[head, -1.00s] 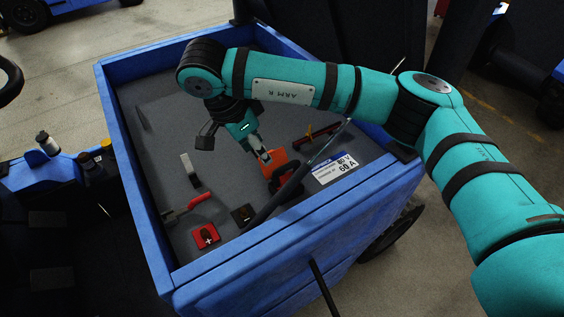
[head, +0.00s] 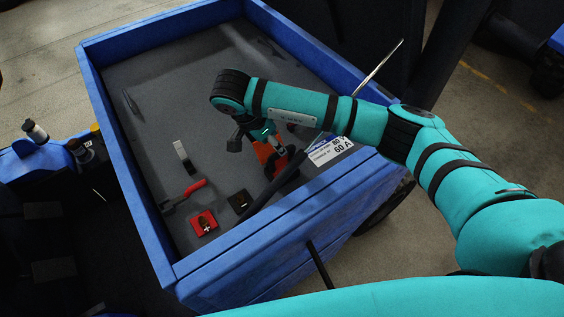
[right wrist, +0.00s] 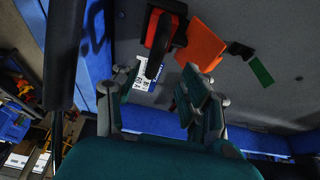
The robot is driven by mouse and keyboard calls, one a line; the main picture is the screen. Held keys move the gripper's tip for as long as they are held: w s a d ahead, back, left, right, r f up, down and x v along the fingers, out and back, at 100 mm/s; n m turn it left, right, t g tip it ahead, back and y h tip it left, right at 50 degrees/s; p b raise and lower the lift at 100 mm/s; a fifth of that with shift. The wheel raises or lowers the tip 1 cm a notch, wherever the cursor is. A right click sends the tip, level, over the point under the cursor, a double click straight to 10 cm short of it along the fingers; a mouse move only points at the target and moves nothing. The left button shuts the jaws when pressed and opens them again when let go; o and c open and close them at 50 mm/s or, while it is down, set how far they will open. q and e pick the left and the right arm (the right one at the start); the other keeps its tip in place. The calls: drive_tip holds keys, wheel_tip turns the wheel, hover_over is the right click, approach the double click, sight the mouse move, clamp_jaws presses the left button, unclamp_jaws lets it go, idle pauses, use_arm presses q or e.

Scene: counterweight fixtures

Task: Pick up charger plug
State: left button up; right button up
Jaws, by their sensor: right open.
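The charger plug (right wrist: 163,32) appears to be the red and black piece with a black handle at the top of the right wrist view. An orange piece (right wrist: 201,45) is beside it. In the head view the plug area (head: 279,164) is partly hidden under my right gripper (head: 268,143). My left gripper is not in view.
A blue-walled bin (head: 130,192) surrounds the work area. On its grey floor lie a red plus block (head: 203,223), a black block (head: 240,202), a red-handled tool (head: 190,191) and a pale strip (head: 182,153). A white label (head: 330,151) is near the front wall. The far floor is mostly clear.

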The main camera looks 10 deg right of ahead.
sight(282, 163)
drive_tip(key=shift+d+f, duration=0.15)
drive_tip(key=shift+f, duration=0.05)
drive_tip(key=p+x, duration=0.2)
drive_tip(key=x, duration=0.1)
drive_tip(key=p+x, duration=0.1)
drive_tip(key=shift+s+d+f, duration=0.15)
drive_tip(key=shift+s, duration=0.2)
drive_tip(key=shift+d+f, duration=0.1)
drive_tip(key=shift+f, duration=0.2)
drive_tip(key=shift+w, duration=0.1)
drive_tip(key=c, duration=0.3)
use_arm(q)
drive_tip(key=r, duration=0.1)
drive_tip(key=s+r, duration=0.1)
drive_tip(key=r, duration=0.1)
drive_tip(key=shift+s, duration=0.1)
use_arm(e)
clamp_jaws()
